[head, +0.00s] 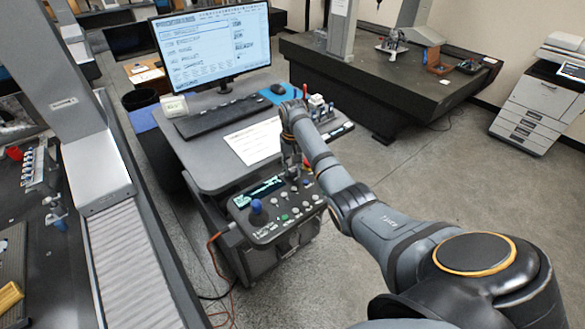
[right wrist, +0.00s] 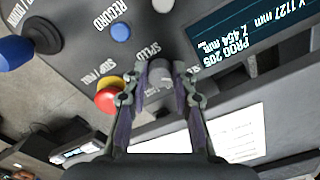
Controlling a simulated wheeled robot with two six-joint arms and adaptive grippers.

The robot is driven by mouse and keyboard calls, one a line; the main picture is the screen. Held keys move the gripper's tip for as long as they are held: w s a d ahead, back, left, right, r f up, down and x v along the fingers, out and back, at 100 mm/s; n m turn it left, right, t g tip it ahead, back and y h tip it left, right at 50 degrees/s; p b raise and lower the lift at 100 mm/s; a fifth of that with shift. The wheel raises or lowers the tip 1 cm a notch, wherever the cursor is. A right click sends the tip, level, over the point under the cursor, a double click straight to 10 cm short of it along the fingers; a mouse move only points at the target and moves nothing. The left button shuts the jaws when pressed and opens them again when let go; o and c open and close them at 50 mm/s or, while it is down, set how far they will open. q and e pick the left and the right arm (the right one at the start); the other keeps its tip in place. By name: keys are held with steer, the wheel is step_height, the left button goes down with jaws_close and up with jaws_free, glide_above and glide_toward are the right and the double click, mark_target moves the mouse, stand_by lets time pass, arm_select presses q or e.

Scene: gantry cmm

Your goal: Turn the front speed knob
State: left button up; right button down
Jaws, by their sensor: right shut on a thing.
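The control box (head: 283,226) stands in front of the desk, with a dark panel, a lit display and several buttons. My right gripper (head: 294,176) reaches down onto the back right part of this panel. In the right wrist view my right gripper (right wrist: 160,84) is closed around a grey speed knob (right wrist: 160,73), one finger on each side. The word SPEED is printed next to the knob. In the head view the gripper hides the knob. My left gripper is not in view.
On the panel, a red and yellow stop button (right wrist: 110,96) sits close to the gripper, with a blue button (right wrist: 121,32) and a blue joystick (right wrist: 14,52) farther off. The desk (head: 207,160) behind holds a monitor (head: 212,48), keyboard (head: 219,115) and paper (head: 254,140).

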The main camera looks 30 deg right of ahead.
mark_target(292, 170)
steer(key=c, duration=1.1)
jaws_free()
steer(key=shift+r, duration=0.1)
step_height(292, 170, up, 8)
steer(key=shift+f, duration=0.25)
steer(key=shift+f, duration=0.1)
